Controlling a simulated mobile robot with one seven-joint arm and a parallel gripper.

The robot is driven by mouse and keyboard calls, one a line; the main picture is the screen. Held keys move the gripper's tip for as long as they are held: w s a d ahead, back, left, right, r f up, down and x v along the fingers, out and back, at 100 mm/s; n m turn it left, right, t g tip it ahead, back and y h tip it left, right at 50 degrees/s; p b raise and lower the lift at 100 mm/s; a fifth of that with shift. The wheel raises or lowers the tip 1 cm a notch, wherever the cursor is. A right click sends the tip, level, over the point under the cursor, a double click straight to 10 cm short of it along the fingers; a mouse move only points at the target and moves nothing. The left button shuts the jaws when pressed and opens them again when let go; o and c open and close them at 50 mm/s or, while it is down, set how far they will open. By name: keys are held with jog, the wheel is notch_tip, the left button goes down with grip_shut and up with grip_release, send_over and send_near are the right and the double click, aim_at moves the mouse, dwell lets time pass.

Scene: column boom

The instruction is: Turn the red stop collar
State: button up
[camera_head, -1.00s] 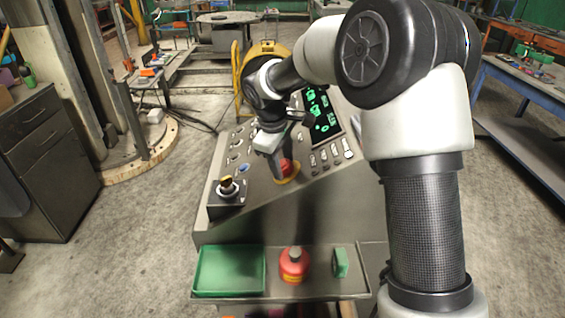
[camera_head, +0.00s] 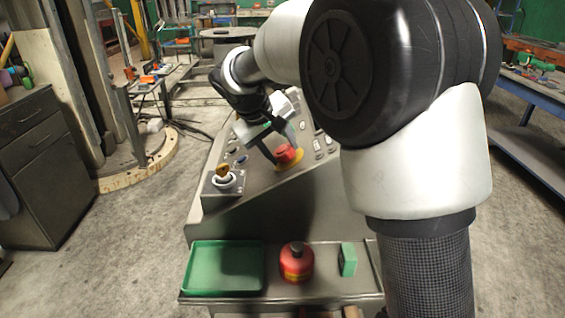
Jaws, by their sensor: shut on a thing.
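The red stop collar (camera_head: 286,153) sits on a yellow base (camera_head: 290,166) on the sloped face of the grey control console (camera_head: 245,182). My gripper (camera_head: 283,150) comes down on it from the upper left in the head view. Its dark fingers lie around the red collar, one at the left and one at the far right, and it is shut on it. Part of the collar is hidden behind the fingers.
A key or joystick knob (camera_head: 223,174) stands on a box at the console's left. The front shelf holds a green tray (camera_head: 190,270), a red can (camera_head: 296,264) and a green block (camera_head: 348,259). A dark cabinet (camera_head: 32,165) stands left. Open floor lies between.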

jog(key=shift+s+f+m+h+b, duration=0.1)
jog(key=shift+f+m+h+b, duration=0.15)
jog(key=shift+m+b, duration=0.35)
jog(key=shift+f+m+h+b, duration=0.1)
jog(key=shift+m+h+b, duration=0.15)
jog(key=shift+m+b, duration=0.3)
jog(key=o, duration=1.1)
jog(key=shift+c, duration=0.2)
jog(key=shift+r, duration=0.15)
jog(key=p+v, duration=0.3)
jog(key=v, duration=1.4)
jog(key=shift+s+a, duration=0.25)
